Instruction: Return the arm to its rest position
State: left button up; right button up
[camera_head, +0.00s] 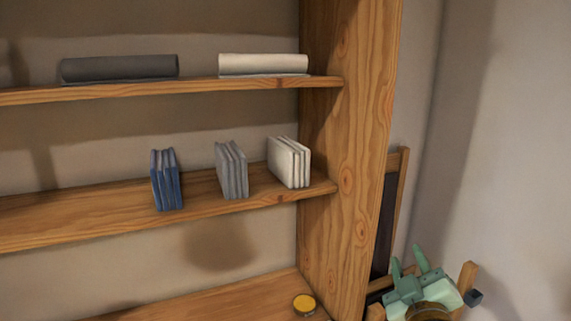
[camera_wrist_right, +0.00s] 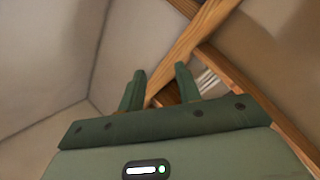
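My right gripper (camera_head: 409,262) is at the lower right of the head view, to the right of the wooden shelf unit. Its two green fingers point up and stand apart with nothing between them. In the right wrist view the gripper (camera_wrist_right: 160,82) is also open and empty, with wooden beams behind it. My left gripper is not in view.
The wooden shelf's side panel (camera_head: 362,150) stands just left of my right gripper. Its shelves hold blue books (camera_head: 166,180), grey books (camera_head: 232,170), white books (camera_head: 289,162), a dark roll (camera_head: 120,68) and a cream roll (camera_head: 263,64). A yellow-topped round item (camera_head: 304,303) sits low.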

jog(key=s+d+f+g+h, duration=0.15)
jog(key=s+f+g, duration=0.25)
jog(key=s+f, duration=0.4)
jog(key=s+d+f+g, duration=0.3)
jog(key=s+f+g, duration=0.1)
jog(key=s+f, duration=0.35)
jog(key=s+d+f+g+h, duration=0.15)
jog(key=s+f+g, duration=0.25)
jog(key=s+f, duration=0.4)
jog(key=s+a+f+g+y+b, duration=0.2)
jog(key=f+b, duration=0.1)
jog(key=f, duration=1.1)
jog(key=s+a+f+g+y+b, duration=0.1)
jog(key=s+a+f+y+b, duration=0.15)
jog(key=f, duration=1.25)
jog(key=s+d+f+m+g+b, duration=0.1)
jog(key=s+f+m+g+b, duration=0.2)
jog(key=s+f, duration=1.6)
notch_tip(320, 180, down, 3)
jog(key=shift+s+f+m+y+b, duration=0.1)
jog(key=shift+s+m+y+b, duration=0.3)
jog(key=shift+b, duration=0.85)
